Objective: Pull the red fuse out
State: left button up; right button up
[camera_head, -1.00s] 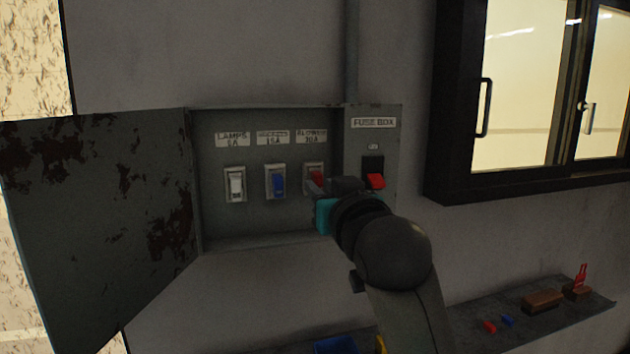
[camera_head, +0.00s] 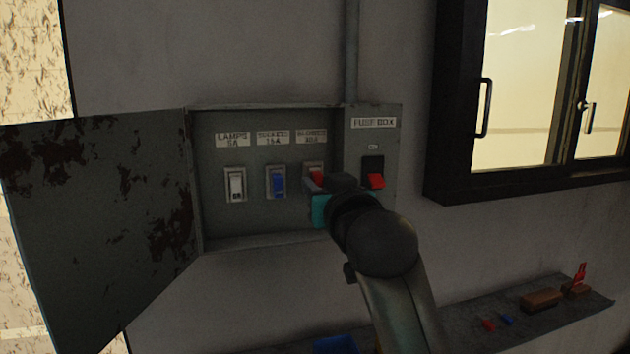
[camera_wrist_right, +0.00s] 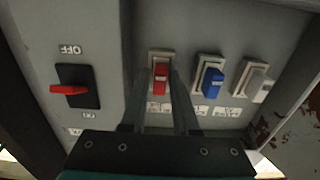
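The red fuse (camera_head: 316,176) sits in its pale holder, the rightmost of three in the open grey fuse box (camera_head: 270,225). It also shows in the right wrist view (camera_wrist_right: 160,78), upright in the holder. My right gripper (camera_head: 314,186) is in front of it and partly hides it in the head view. In the right wrist view the two fingers (camera_wrist_right: 159,92) lie apart, one on each side of the red fuse, and look open. Whether they touch it is not clear. My left gripper is not in view.
A blue fuse (camera_head: 277,182) and a white fuse (camera_head: 236,184) sit to the left. A red-handled switch (camera_head: 376,180) is close on the right, by an OFF label. The rusty box door (camera_head: 95,230) stands open. A shelf (camera_head: 470,318) below holds small items.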

jog(key=shift+s+p, duration=0.1)
jog(key=shift+p, duration=0.25)
dwell(0.3)
jog(key=shift+c, duration=0.3)
grip_shut()
